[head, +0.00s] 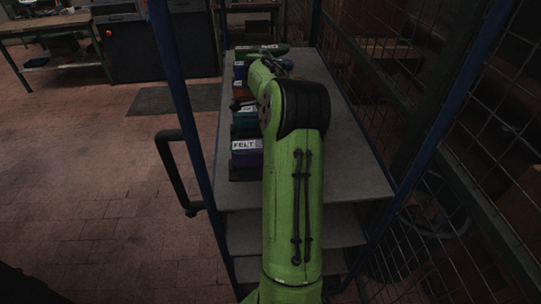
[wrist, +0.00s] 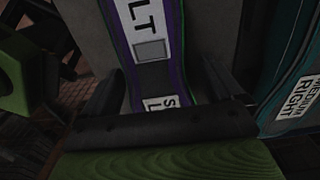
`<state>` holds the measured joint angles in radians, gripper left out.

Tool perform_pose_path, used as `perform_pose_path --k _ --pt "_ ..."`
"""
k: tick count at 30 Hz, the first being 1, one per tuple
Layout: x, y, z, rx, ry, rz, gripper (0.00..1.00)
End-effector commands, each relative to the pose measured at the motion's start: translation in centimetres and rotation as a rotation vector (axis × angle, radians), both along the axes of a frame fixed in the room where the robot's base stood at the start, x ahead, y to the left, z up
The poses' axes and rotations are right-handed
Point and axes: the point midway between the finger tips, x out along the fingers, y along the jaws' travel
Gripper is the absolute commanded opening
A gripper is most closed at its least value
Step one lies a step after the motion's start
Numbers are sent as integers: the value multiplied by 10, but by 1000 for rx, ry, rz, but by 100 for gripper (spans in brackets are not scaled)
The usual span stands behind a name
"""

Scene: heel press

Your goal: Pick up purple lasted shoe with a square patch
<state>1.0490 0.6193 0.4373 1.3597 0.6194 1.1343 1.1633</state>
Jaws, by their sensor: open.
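In the wrist view a purple-edged shoe (wrist: 176,52) lies between my gripper's fingers, with a white label ending in "LT", a grey square patch (wrist: 150,50) and a second label partly cut off by the gripper. My gripper (wrist: 165,80) is open, with one dark finger on each side of the shoe; I cannot tell whether they touch it.
A teal shoe (wrist: 282,85) labelled "MEDIUM RIGHT" is close at the right in the wrist view. In the head view several coloured shoes line the left side of the grey shelf (head: 355,165). Blue posts (head: 180,90) and wire mesh flank the rack. The shelf's right side looks clear.

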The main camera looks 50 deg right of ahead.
Motion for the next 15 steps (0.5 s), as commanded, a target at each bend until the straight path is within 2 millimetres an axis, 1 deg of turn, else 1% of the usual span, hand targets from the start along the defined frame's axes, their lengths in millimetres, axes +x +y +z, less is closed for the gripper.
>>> perform_pose_path --k 3,7,10,15 --pt "0 1 -23 4 3 0 94" --pt "0 2 -45 3 3 0 94" --pt "1 2 -50 0 0 1 94" --pt "1 2 -49 0 0 1 94"
